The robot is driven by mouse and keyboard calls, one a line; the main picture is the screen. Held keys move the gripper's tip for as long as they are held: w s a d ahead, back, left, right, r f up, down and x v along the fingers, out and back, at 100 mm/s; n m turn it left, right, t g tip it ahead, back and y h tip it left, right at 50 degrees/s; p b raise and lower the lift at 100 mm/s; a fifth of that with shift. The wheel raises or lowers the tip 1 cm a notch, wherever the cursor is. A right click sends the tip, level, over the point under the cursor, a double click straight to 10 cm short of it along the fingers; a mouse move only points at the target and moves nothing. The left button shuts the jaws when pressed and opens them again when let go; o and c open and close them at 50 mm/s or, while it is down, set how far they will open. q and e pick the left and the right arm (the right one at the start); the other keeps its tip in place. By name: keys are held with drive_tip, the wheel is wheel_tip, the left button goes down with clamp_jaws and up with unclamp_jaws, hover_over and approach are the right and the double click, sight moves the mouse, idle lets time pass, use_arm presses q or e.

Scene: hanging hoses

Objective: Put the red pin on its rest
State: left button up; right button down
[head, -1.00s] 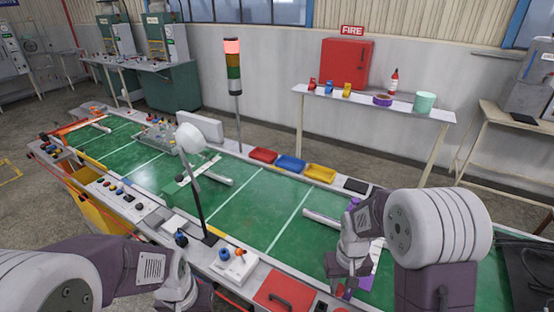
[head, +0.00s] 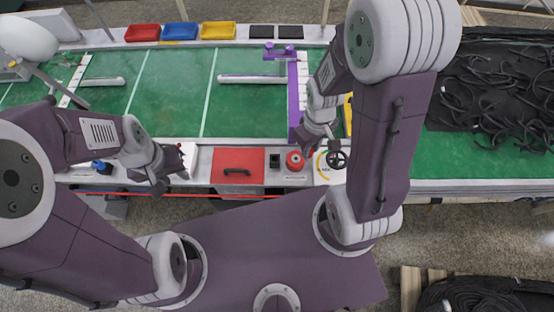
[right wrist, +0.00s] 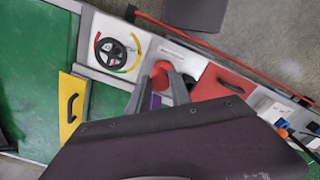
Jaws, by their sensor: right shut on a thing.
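My right gripper (head: 309,149) is low over the front control panel, between the purple rack and the row of controls. In the right wrist view its fingers (right wrist: 166,82) are shut on a small red thing, most likely the red pin (right wrist: 160,67). Most of that pin is hidden by the fingers, and a red knob on the panel lies close by. I cannot make out the pin's rest for sure. My left gripper (head: 168,172) hangs over the panel's left part, near a white box. Its dark fingers are too small to judge, and I see nothing in them.
A round red knob (head: 294,162), a black handwheel (head: 337,159) and a red lid (head: 238,166) line the front panel. The purple rack (head: 293,110) stands on the green belt. A yellow lid (right wrist: 71,108) is beside the handwheel. Black hoses (head: 495,95) lie at right.

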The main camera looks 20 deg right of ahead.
drive_tip(key=shift+s+d, duration=0.15)
drive_tip(key=shift+s, duration=0.05)
drive_tip(key=shift+f, duration=0.15)
drive_tip(key=w+a+f, duration=0.2)
drive_tip(key=a+f, duration=0.1)
drive_tip(key=w+a+f, duration=0.2)
drive_tip(key=a+f, duration=0.1)
drive_tip(key=f, duration=0.1)
drive_tip(key=w+a+f, duration=0.3)
drive_tip(key=shift+a+f+p, duration=0.15)
drive_tip(key=shift+f+p, duration=0.25)
drive_tip(key=shift+f, duration=0.2)
drive_tip(key=c, duration=1.2)
unclamp_jaws()
drive_tip(key=shift+o, duration=0.2)
